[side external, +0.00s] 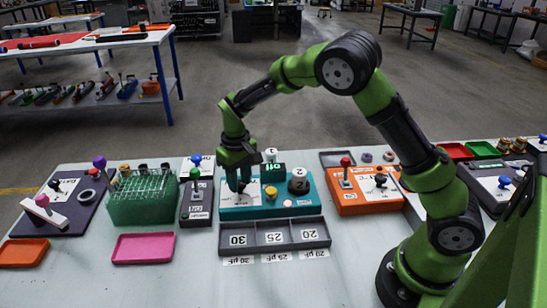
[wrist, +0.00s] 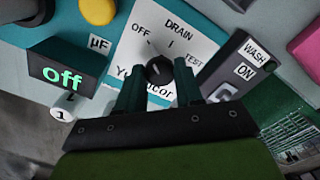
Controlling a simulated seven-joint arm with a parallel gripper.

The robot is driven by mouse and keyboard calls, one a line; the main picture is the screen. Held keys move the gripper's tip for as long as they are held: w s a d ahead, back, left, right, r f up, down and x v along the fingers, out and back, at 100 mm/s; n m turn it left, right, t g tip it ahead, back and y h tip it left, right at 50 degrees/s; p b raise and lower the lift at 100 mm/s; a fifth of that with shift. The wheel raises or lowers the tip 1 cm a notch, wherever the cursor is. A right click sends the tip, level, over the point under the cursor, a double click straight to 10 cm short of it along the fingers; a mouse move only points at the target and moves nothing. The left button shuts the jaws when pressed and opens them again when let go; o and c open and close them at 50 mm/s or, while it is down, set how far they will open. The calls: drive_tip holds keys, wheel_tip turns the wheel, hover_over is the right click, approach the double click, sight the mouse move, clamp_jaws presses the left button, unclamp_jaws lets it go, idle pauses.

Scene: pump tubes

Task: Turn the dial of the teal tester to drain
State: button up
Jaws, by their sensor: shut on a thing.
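The teal tester (side external: 285,209) sits mid-table, with a white label panel on its left part. In the wrist view its black dial (wrist: 159,69) is on that panel (wrist: 205,48), below the printed words OFF, DRAIN and TEST. My gripper (side external: 240,188) points down over the panel. In the wrist view my gripper (wrist: 160,82) has one finger on each side of the dial and is shut on it. The tester's display (wrist: 64,77) reads "off" in green.
The tester also has a yellow button (side external: 271,192) and a dark round part (side external: 298,184) to the right. A grey compartment tray (side external: 274,234) lies in front. A dark WASH/ON box (side external: 196,203) and a green tube rack (side external: 143,197) stand left, an orange device (side external: 365,197) right.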

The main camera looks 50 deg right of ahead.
sight(240, 182)
drive_tip(key=m, duration=0.5)
drive_tip(key=shift+m, duration=0.4)
drive_tip(key=m, duration=0.5)
idle(0.4)
drive_tip(key=o, duration=1)
drive_tip(key=shift+o, duration=0.2)
wheel_tip(240, 182, up, 17)
